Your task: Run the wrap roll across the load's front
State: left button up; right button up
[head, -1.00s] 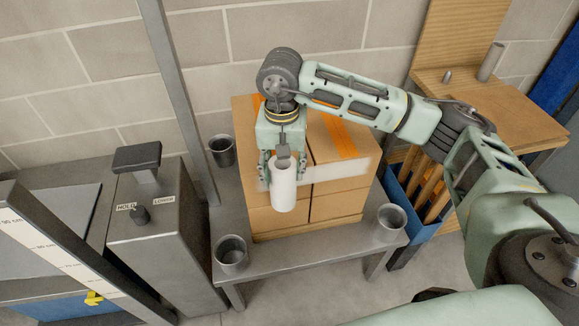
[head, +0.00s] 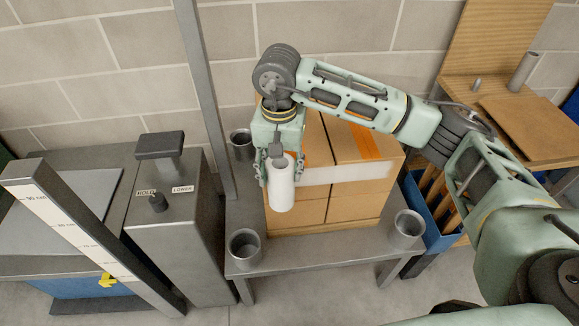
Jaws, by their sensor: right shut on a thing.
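The load is a stack of brown cartons (head: 345,208) with orange tape on top, standing on a grey metal table (head: 315,250). A pale band of wrap (head: 350,174) runs across the upper front of the cartons, from the roll to the right edge. My right gripper (head: 279,172) is shut on the white wrap roll (head: 281,190), which hangs upright at the left part of the load's front. The gripper and forearm hide part of the carton tops. My left gripper is not in view.
Grey cups stand at the table's corners, one at front left (head: 244,249), one at front right (head: 404,229), one at back left (head: 242,144). A metal post (head: 206,95) rises behind the table's left side. A control pedestal (head: 170,225) with a lever stands left; a blue bin (head: 432,215) stands right.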

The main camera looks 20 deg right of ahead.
jog(key=shift+w+a, duration=0.1)
jog(key=shift+a, duration=0.25)
